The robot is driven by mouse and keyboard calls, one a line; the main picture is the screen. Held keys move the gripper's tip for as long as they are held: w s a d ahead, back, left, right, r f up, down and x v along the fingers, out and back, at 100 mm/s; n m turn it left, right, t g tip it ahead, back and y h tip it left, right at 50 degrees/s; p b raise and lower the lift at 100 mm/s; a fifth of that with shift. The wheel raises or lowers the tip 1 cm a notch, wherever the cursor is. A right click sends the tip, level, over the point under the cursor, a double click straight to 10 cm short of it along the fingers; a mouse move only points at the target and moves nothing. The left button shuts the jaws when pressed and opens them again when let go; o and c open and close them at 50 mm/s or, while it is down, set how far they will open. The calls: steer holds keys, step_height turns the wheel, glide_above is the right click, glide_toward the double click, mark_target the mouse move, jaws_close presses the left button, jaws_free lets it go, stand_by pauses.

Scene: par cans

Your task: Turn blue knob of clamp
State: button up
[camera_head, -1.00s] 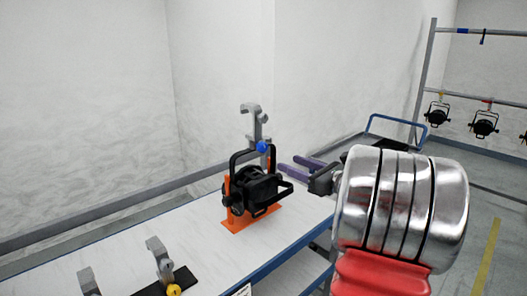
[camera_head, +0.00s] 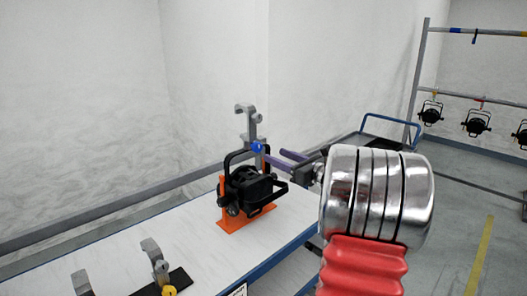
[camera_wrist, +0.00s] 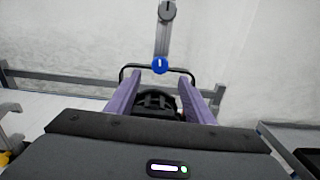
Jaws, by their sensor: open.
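The blue knob (camera_head: 257,147) sits low on the grey clamp (camera_head: 247,122), which stands upright on top of the black par can (camera_head: 248,190). The par can rests in an orange stand (camera_head: 232,223) on the white table. My gripper (camera_head: 275,157) is to the right of the knob, with its purple fingers pointing left at it. In the wrist view the blue knob (camera_wrist: 160,65) shows ahead, centred between and slightly above the two spread fingers (camera_wrist: 163,88). The gripper is open and nothing is between the fingers. Whether a fingertip touches the knob I cannot tell.
The white table (camera_head: 185,235) holds more grey clamps at its near end, one with a yellow knob (camera_head: 169,290). A blue-handled cart (camera_head: 390,128) and a rack (camera_head: 418,80) with hanging par cans stand at the right. The wall is behind.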

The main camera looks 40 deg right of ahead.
mark_target(259, 148)
steer(key=w, duration=0.8)
steer(key=shift+a, duration=0.1)
